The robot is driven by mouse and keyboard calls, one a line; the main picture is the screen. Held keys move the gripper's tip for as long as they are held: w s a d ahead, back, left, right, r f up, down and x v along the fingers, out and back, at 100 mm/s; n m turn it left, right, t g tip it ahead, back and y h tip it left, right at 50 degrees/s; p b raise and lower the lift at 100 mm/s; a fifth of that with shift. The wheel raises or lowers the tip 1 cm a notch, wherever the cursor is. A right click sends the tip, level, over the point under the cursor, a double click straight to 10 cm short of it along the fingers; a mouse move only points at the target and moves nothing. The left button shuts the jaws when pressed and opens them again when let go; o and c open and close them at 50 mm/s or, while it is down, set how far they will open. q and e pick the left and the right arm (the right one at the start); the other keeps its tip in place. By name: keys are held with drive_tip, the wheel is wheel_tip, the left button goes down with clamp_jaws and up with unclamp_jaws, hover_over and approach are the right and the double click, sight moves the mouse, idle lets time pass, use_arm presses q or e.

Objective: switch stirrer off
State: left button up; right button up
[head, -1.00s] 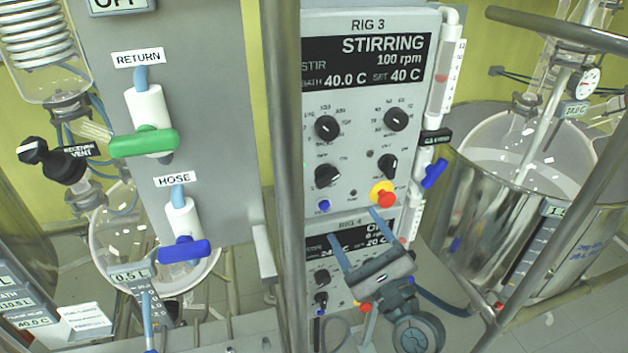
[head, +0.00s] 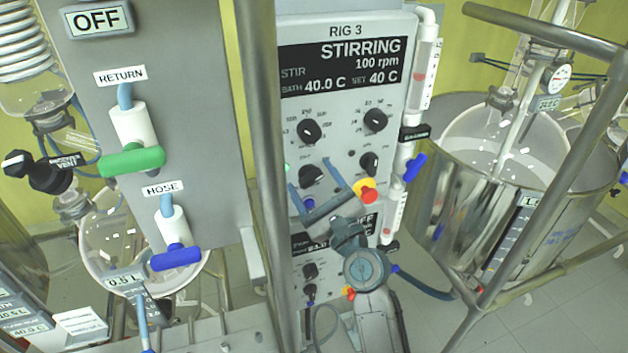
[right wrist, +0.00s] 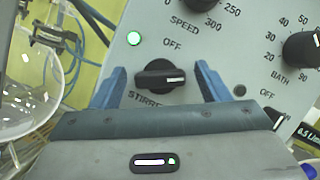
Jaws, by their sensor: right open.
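The Rig 3 panel (head: 345,130) reads STIRRING, 100 rpm. Its stirrer knob (head: 311,173) is a black rotary switch at the panel's lower left. In the right wrist view the stirrer knob (right wrist: 165,76) sits between my fingers, its white mark pointing right; OFF is printed above it. My right gripper (head: 309,174) is open, its blue fingers on either side of the knob; it also shows in the right wrist view (right wrist: 160,82). I see gaps between fingers and knob. A green lamp (right wrist: 133,38) is lit above left. My left gripper is out of view.
A red and yellow button (head: 367,193) is close right of my fingers. The speed knob (head: 309,131) and bath knob (head: 375,120) are above. A metal post (head: 262,150) stands just left of the panel. The Rig 4 panel (head: 300,243) is below.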

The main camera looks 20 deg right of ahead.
drive_tip(key=shift+c, duration=0.4)
drive_tip(key=c, duration=0.9)
drive_tip(key=shift+n, duration=0.4)
drive_tip(key=n+g+y+p, duration=0.1)
drive_tip(key=n, duration=0.2)
drive_tip(key=n+g+y+p, duration=0.1)
drive_tip(key=n+p, duration=0.1)
drive_tip(key=n, duration=0.2)
drive_tip(key=shift+r, duration=0.2)
drive_tip(key=n+g+p, duration=0.1)
drive_tip(key=n+p, duration=0.1)
drive_tip(key=n, duration=0.1)
drive_tip(key=shift+g+y, duration=0.3)
drive_tip(key=shift+g, duration=0.1)
drive_tip(key=shift+f+n+g+p, duration=0.1)
drive_tip(key=shift+n+g+p, duration=0.4)
drive_tip(key=shift+n+p, duration=0.65)
drive_tip(key=shift+n, duration=0.35)
drive_tip(key=shift+f, duration=0.1)
